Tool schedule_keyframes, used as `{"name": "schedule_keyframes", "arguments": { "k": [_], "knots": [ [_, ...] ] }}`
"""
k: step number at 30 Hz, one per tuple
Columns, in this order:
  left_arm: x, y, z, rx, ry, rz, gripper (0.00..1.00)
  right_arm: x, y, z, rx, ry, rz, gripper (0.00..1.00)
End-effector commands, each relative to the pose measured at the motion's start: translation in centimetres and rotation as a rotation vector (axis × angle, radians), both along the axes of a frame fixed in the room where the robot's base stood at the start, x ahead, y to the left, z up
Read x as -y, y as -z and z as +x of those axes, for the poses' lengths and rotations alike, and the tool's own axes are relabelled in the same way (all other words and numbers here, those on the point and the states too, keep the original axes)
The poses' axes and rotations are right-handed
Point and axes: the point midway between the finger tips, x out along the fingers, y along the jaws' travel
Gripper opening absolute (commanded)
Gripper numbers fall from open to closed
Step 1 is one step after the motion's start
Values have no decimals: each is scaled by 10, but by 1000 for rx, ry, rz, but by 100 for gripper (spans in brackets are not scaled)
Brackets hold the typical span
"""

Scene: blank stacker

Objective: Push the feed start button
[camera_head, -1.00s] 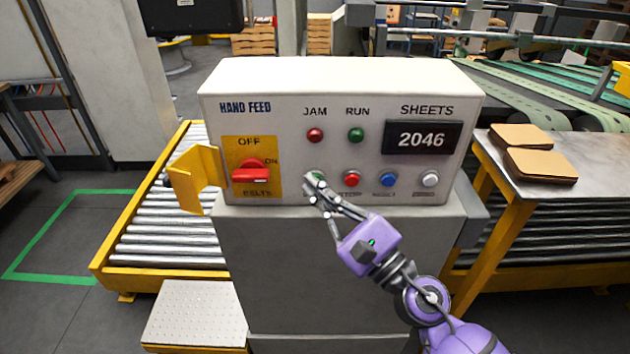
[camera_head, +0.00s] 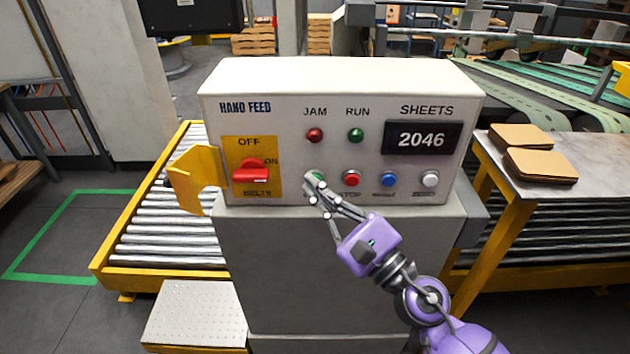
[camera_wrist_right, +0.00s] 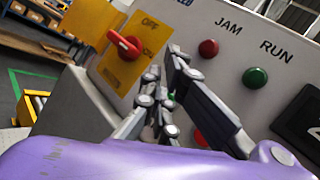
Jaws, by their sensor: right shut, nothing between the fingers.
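The control box (camera_head: 300,90) labelled HAND FEED carries a row of buttons. The leftmost, green button (camera_head: 318,175) is mostly hidden behind the fingertips of my right gripper (camera_head: 311,184). The gripper is shut and empty, its tips at the button's face; I cannot tell whether they touch it. In the right wrist view a sliver of green (camera_wrist_right: 172,96) shows between the fingers. Beside it are a red STOP button (camera_head: 352,178), a blue button (camera_head: 388,179) and a white button (camera_head: 430,179). My left gripper is not in view.
A red belts switch (camera_head: 251,172) sits on a yellow plate, with a yellow guard (camera_head: 193,175) to its left. Red JAM (camera_head: 315,135) and green RUN (camera_head: 356,135) lamps are above; the display (camera_head: 422,139) reads 2046. A side table (camera_head: 560,195) with brown sheets (camera_head: 540,165) stands at right.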

Motion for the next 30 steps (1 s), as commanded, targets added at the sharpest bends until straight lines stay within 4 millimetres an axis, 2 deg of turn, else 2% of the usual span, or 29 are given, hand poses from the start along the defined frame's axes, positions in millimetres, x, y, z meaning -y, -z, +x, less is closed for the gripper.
{"name": "schedule_keyframes", "arguments": {
  "k": [10, 30],
  "knots": [
    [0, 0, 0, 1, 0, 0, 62, 0, 0, 8, 0, 0, 0, 0],
    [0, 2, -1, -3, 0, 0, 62, 0, 0, 12, 0, 0, 0, 0]
  ]
}}
